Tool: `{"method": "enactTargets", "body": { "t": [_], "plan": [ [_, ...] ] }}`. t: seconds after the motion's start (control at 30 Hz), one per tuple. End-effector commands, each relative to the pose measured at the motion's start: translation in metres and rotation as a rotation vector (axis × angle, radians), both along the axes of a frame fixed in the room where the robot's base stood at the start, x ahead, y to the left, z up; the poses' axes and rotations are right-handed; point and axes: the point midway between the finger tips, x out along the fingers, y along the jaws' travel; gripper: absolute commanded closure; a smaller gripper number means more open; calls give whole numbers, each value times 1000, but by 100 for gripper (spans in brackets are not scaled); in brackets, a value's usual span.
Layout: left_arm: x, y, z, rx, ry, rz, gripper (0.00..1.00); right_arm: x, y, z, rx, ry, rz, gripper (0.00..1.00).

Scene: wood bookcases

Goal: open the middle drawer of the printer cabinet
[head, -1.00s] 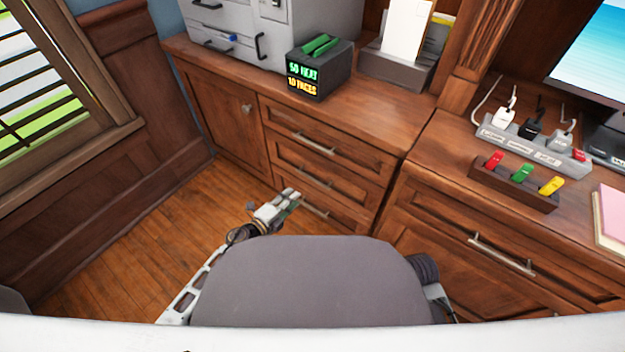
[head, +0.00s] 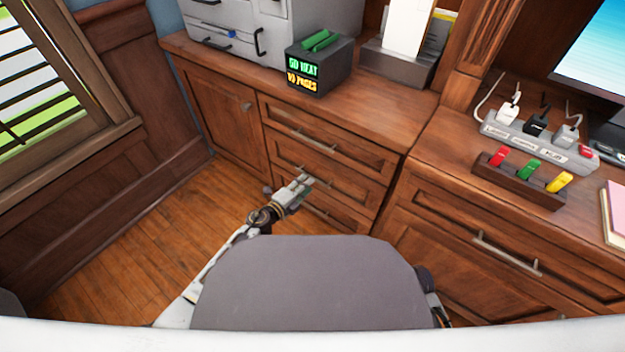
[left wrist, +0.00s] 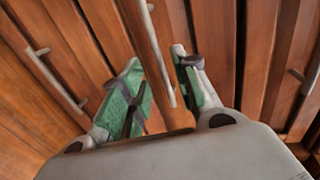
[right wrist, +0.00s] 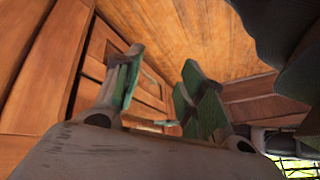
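The wooden cabinet (head: 350,110) has three stacked drawers, all looking shut. The middle drawer (head: 345,180) has a metal bar handle (head: 318,171). My left gripper (head: 307,183) is in front of that drawer, just below its handle in the head view. In the left wrist view, my left gripper (left wrist: 158,85) is open, with a bar handle (left wrist: 160,55) showing between its fingers. Whether it touches the handle I cannot tell. My right gripper (right wrist: 158,85) is open and empty in the right wrist view, low beside wooden fronts. It is hidden in the head view.
A dark box with a lit display (head: 318,68) and a grey machine (head: 270,30) stand on the cabinet top. A desk section at right holds a power strip (head: 535,145) and a rack of coloured pieces (head: 520,185). Floor (head: 160,240) is clear at left.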

Motion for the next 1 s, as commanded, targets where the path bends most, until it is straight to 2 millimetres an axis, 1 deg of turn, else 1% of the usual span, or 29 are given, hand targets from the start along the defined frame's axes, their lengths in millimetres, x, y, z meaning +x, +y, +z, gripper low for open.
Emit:
{"method": "enactTargets", "body": {
  "t": [0.03,0.33,0.5,0.7,1.0],
  "plan": [
    [5,-3,-2,-1,-1,0,70,-1,1,-5,5,-2,-2,60],
    [28,-20,-8,-1,-1,0,70,-3,5,-28,37,-29,-19,60],
    [38,-27,-10,-1,-1,0,70,-2,6,-38,52,-45,-29,60],
    [43,-31,-12,1,1,0,70,1,7,-39,63,-62,-36,60],
    [43,-31,-11,1,1,0,70,0,7,-40,63,-62,-37,60]
  ]
}}
